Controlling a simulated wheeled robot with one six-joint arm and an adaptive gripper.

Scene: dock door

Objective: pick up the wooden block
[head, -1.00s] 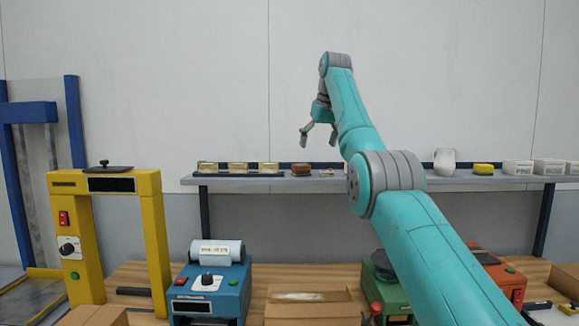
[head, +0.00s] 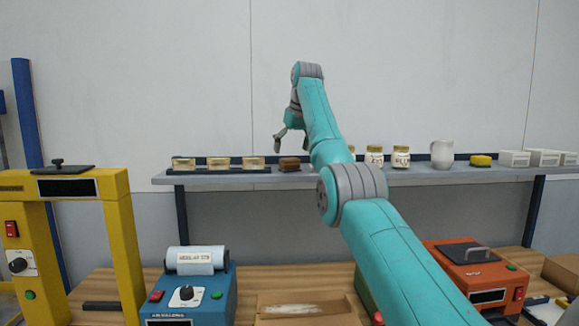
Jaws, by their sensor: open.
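A small brown block (head: 289,164), which looks like the wooden block, sits on the long grey shelf (head: 225,178) against the wall, to the right of a row of gold-topped pieces. My gripper (head: 291,143) is open and points down just above the brown block in the picture. One finger shows to the left; the other is mostly hidden behind my arm. No contact with the block shows, and the depth gap between them is hard to judge.
Jars (head: 374,156), a white pitcher (head: 442,154), a yellow sponge (head: 481,160) and white boxes (head: 514,158) stand along the shelf to the right. Gold-topped pieces (head: 219,163) are close on the left. Below, a wooden bench holds a blue machine (head: 214,292) and an orange one (head: 487,279).

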